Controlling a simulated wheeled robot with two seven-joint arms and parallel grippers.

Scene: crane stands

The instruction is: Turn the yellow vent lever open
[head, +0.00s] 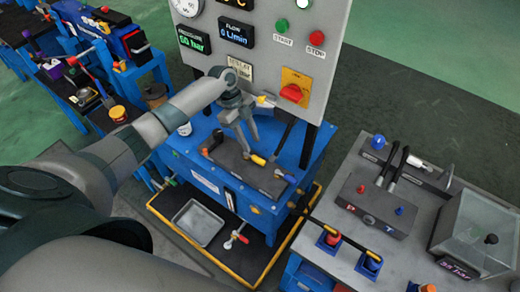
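My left arm reaches in from the left, and its gripper (250,147) hangs in front of the grey panel, over the dark block (231,162) on the blue stand. Its two fingers are spread apart with nothing seen between them. A yellow-tipped lever (258,160) lies on the dark block just below the fingertips, with a dark shaft. It looks like the vent lever, but no label is legible. I cannot tell whether a finger touches it. Beside it are an orange-tipped lever (218,136) and a blue-tipped one (285,175). My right gripper is not in view.
A grey bench (340,250) with valves and a clear box stands right.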

